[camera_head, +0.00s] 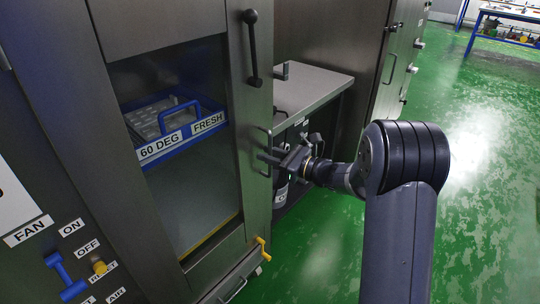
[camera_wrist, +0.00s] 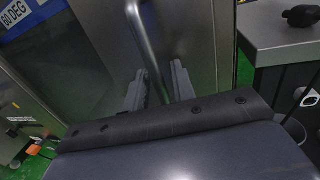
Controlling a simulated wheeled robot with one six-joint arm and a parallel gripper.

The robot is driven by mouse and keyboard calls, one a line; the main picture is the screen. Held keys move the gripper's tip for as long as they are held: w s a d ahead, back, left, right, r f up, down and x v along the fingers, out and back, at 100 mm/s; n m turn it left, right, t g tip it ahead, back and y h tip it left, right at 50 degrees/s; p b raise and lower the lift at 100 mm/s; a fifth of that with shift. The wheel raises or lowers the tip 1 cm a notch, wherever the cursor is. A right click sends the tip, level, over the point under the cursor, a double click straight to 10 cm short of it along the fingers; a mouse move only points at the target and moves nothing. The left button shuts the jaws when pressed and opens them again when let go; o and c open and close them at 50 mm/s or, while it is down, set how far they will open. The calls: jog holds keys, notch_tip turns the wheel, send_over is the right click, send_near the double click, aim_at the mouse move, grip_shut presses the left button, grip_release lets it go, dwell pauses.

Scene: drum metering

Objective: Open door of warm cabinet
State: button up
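The warm cabinet (camera_head: 100,110) fills the left of the head view, and its windowed door (camera_head: 245,190) looks shut. A thin vertical bar handle (camera_head: 262,150) is on the door's right frame. My gripper (camera_head: 268,160) is at this handle, reaching in from the right. In the wrist view the handle (camera_wrist: 147,40) runs down between the two fingers of my gripper (camera_wrist: 160,88). The fingers are apart, with a gap seen beside the bar, so they appear open around it. Contact cannot be told.
A blue tray (camera_head: 160,150) labelled 60 DEG and FRESH shows behind the window. A black lever (camera_head: 252,48) is higher on the frame. A grey-topped bench (camera_head: 310,88) stands right of the cabinet. The green floor (camera_head: 490,200) at right is clear.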

jog(key=shift+c, duration=0.6)
grip_shut()
